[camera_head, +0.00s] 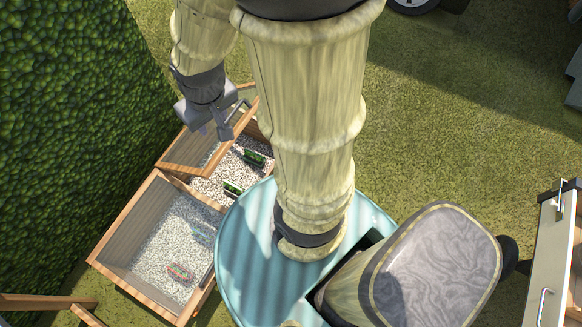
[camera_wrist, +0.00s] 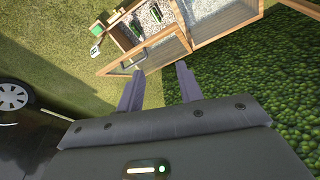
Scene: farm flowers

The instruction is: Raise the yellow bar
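My gripper (camera_head: 216,132) hangs over a wooden box with a hinged, glazed lid (camera_head: 192,150) at the left of the head view. In the wrist view the two fingers of my gripper (camera_wrist: 159,68) stand apart with nothing between them. The lid's wooden frame (camera_wrist: 141,54) lies just beyond the fingertips; I cannot tell whether they touch it. A small dark handle-like piece (camera_wrist: 137,62) shows on the lid, too small to be sure of.
The box holds pale gravel (camera_head: 215,187) with green items (camera_head: 233,188) in it. A hedge (camera_head: 75,120) rises at the left. A drawer unit (camera_head: 552,265) stands at the right. Open grass (camera_head: 450,130) lies between.

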